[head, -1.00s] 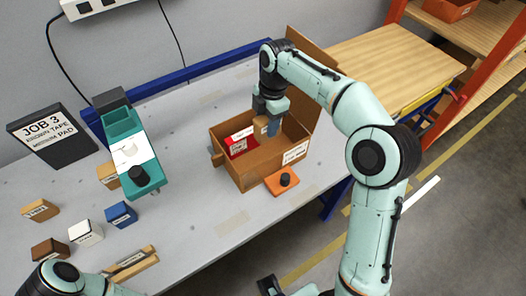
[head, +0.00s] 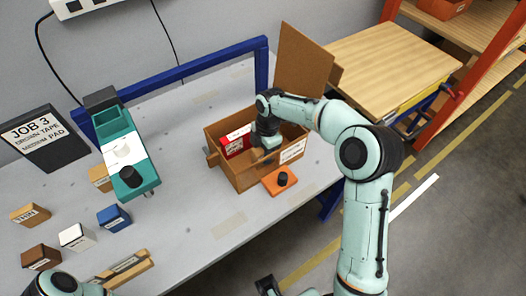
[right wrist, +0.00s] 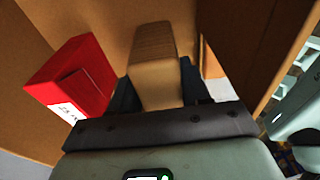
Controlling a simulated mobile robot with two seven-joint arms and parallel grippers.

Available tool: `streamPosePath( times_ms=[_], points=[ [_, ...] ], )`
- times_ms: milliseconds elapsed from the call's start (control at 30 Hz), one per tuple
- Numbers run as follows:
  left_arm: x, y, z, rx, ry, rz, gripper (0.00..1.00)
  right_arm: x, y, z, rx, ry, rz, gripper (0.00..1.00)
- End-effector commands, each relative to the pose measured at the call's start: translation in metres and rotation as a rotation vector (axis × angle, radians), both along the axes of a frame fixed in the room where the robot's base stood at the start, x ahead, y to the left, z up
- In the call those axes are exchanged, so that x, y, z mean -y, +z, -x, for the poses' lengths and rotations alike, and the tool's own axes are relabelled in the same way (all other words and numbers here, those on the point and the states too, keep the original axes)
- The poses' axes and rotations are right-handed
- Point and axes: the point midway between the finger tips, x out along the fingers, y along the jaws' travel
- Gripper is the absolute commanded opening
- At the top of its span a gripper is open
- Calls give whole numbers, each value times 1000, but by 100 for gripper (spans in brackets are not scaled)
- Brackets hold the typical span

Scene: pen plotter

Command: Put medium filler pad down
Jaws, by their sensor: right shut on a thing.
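My right gripper (right wrist: 158,92) is shut on a tan block, the medium filler pad (right wrist: 153,55), with a dark finger on either side of it. In the head view the right gripper (head: 267,146) is down inside the open brown carton (head: 246,180), and the pad is mostly hidden. A red box (right wrist: 72,78) with a white label sits in the carton beside the pad; a gap shows between them. The red box also shows in the head view (head: 235,145). Whether the pad touches the carton floor cannot be told.
An orange piece with a black knob (head: 279,181) lies at the carton's front. Left are a teal machine (head: 125,150), a black JOB 3 sign (head: 45,140) and several small blocks (head: 77,237). The table's front middle is clear.

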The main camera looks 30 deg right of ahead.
Motion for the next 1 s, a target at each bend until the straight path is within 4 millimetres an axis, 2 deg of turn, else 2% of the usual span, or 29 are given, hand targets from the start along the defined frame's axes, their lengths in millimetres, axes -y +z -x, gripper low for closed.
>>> streamPosePath(
  times_ms=[300,333,400,767,867,1000],
  points=[
    [0,-1,0,0,0,0,43,0,-3,0,0,1,0,16],
    [0,-1,0,0,0,0,43,0,-3,0,0,1,0,56],
    [0,-1,0,0,0,0,43,0,-3,0,0,1,0,72],
    [0,1,0,0,0,0,43,0,4,-1,2,1,1,72],
    [0,3,-1,1,0,0,43,2,16,-1,3,1,1,72],
    [0,7,-2,2,0,0,43,5,46,-2,5,1,1,72]
  ],
)
